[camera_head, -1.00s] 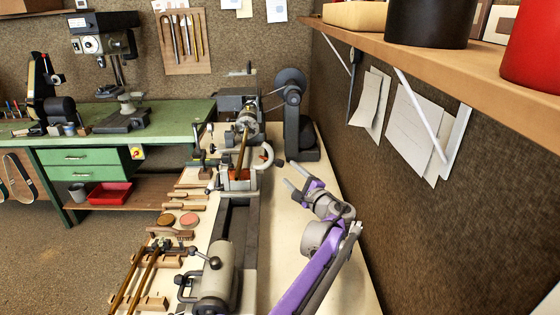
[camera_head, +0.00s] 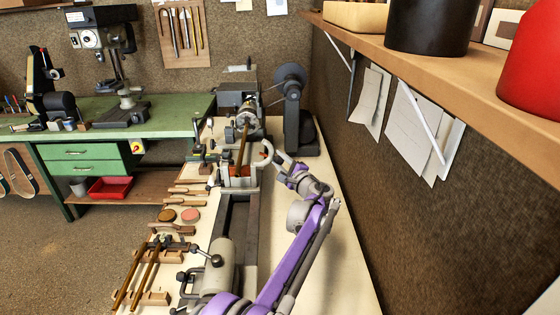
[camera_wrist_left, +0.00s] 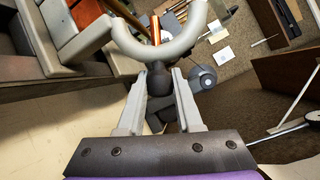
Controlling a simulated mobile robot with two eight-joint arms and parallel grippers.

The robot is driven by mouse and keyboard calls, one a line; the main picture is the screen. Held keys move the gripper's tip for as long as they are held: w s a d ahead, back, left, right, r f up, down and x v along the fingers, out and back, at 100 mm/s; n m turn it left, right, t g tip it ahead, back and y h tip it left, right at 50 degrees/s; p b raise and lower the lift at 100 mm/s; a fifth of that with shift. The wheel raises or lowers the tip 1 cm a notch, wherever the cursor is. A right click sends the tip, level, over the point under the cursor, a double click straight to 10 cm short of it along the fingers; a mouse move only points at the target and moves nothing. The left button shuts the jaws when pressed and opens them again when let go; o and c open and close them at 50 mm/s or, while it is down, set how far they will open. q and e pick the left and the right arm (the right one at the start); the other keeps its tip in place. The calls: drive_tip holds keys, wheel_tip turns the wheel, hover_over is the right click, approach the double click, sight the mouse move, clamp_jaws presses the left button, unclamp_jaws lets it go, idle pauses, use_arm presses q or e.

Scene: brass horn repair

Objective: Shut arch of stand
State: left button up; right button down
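The stand (camera_head: 238,183), grey with orange-red parts, sits on the lathe bed around a brass tube (camera_head: 243,148). Its grey C-shaped arch (camera_head: 267,148) is swung open to the right side. In the left wrist view the arch (camera_wrist_left: 160,48) curves across the top, with a dark round knob (camera_wrist_left: 158,82) at its outer side. My left gripper (camera_head: 270,159) is beside the arch, to its right. In the left wrist view its two fingers (camera_wrist_left: 160,76) are open, one on each side of the knob, with no clear grip on it. My right gripper is out of view.
The lathe headstock (camera_head: 238,92) and a dark-wheeled machine (camera_head: 300,125) stand behind. The grey tailstock (camera_head: 222,265) is in front. Wooden-handled tools (camera_head: 190,190) lie at left. A shelf (camera_head: 450,62) overhangs at right. The pale bench strip (camera_head: 335,255) right of my arm is clear.

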use_arm(q)
clamp_jaws()
idle(1.1)
